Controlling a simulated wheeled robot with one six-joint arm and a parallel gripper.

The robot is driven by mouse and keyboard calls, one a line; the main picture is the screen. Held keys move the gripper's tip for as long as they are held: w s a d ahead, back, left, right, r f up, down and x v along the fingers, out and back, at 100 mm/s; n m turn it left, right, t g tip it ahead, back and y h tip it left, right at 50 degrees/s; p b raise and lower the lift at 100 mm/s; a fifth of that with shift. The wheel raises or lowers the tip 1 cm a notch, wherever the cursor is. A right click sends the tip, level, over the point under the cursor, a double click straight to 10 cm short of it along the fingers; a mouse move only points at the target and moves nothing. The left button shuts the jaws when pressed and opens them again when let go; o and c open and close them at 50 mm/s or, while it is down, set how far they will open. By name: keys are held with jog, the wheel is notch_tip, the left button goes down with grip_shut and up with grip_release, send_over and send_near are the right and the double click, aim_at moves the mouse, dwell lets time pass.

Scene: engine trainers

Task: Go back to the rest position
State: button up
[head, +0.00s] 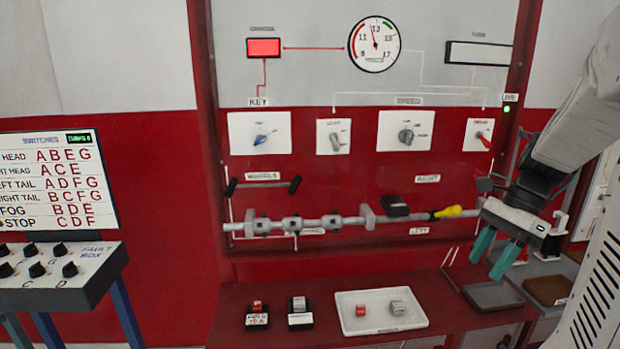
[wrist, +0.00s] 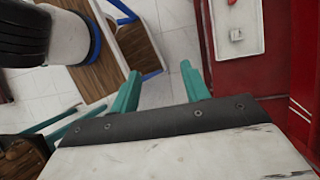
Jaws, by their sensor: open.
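My gripper (head: 493,262) has two teal fingers and hangs at the right of the head view, in front of the red bench and the right end of the grey shaft. Its fingers are apart with nothing between them. In the wrist view the two teal fingertips (wrist: 160,78) stand apart over white floor tiles. My arm comes in from the upper right of the head view. The red engine trainer panel (head: 300,185) stands behind, with a gauge (head: 374,44), a lit red indicator (head: 264,47) and several switches.
A white tray (head: 346,325) with a red and a grey block sits on the bench. Dark trays (head: 492,295) lie below my gripper. A fault box (head: 60,275) stands at the left. A wooden, blue-edged piece (wrist: 138,45) shows in the wrist view.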

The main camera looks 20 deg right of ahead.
jog(key=s+a+r+n+h, duration=0.1)
jog(key=s+a+n, duration=0.3)
jog(key=a+n, duration=0.6)
jog(key=s+a+r+n+t+h, duration=0.1)
jog(key=s+a+n+h, duration=0.3)
jog(key=a+n, duration=0.7)
jog(key=shift+a+r, duration=0.25)
jog(key=shift+a, duration=0.6)
